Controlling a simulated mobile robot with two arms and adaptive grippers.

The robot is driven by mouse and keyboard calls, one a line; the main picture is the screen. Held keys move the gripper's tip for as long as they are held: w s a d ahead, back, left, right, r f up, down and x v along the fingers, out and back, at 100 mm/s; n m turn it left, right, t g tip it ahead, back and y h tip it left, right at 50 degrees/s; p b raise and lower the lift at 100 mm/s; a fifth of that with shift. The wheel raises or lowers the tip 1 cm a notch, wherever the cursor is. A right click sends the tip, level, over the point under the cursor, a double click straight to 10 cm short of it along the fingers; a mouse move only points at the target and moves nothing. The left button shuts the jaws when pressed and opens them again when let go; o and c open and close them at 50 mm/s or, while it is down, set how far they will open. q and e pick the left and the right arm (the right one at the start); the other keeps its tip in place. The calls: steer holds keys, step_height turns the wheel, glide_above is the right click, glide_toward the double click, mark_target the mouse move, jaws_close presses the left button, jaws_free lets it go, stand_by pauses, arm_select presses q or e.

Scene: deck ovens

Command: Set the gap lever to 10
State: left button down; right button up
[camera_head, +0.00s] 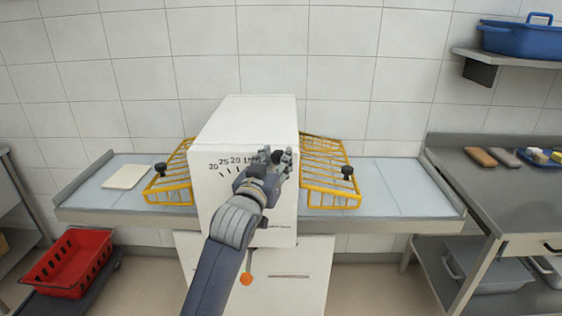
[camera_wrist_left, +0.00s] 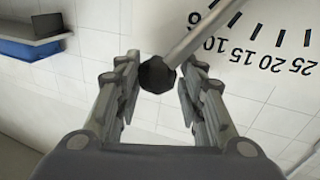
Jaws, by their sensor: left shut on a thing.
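The white machine (camera_head: 222,130) stands against the tiled wall with a dark number scale on its front. The scale (camera_head: 236,163) is partly covered by my left arm in the head view. In the left wrist view the gap lever is a grey rod (camera_wrist_left: 196,38) ending in a black knob (camera_wrist_left: 157,75). The rod crosses the scale between 6 and 10; 15, 20 and 25 lie further right. My left gripper (camera_head: 277,157) is at the knob, with its fingers (camera_wrist_left: 157,88) on either side, shut on it. My right gripper is not in view.
Yellow wire guards (camera_head: 325,171) with black knobs stand on both sides of the machine over a long grey bed (camera_head: 398,186). A pale board (camera_head: 127,177) lies left. A red crate (camera_head: 69,263) stands low left; a steel table (camera_head: 480,185) is right.

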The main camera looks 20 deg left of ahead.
arm_select(q)
steer(key=shift+s+a+r+n+t, duration=0.2)
steer(key=shift+a+r+n, duration=0.1)
steer(key=shift+a+n, duration=0.25)
steer(key=shift+s+a+r+n+t, duration=0.1)
steer(key=shift+s+a+r+n, duration=0.15)
steer(key=shift+a+n, duration=0.3)
steer(key=shift+a, duration=0.1)
steer(key=c, duration=1.2)
jaws_free()
steer(key=shift+w, duration=0.1)
steer(key=shift+o, duration=0.2)
steer(key=shift+r, duration=0.1)
steer(key=s, duration=1.2)
steer(key=shift+d+f, duration=0.2)
steer(key=shift+f, duration=0.25)
